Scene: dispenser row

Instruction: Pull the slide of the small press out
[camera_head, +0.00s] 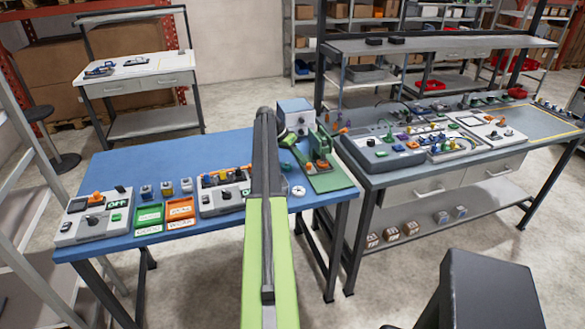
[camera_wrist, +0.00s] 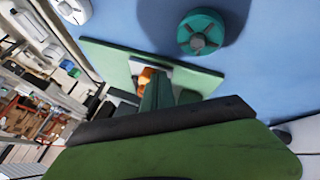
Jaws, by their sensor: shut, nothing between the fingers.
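The small press is a green base plate (camera_head: 328,180) with an upright green frame and an orange part (camera_head: 322,166), at the right end of the blue table in the head view. In the wrist view its plate (camera_wrist: 105,58) lies below me, with a pale grey strip and the orange part (camera_wrist: 146,76) on it. My gripper (camera_wrist: 159,80) reaches over the press from the bottom of the wrist view, shut and empty. It hides much of the press, and I cannot tell whether it touches it. I cannot make out the slide clearly.
A teal knob (camera_wrist: 202,33) is beyond the plate. A grey box (camera_head: 295,115) stands behind the press. A control box (camera_head: 222,196), labelled trays (camera_head: 149,216) and an OFF-marked box (camera_head: 92,216) fill the table's left. A crowded bench (camera_head: 375,178) adjoins on the right.

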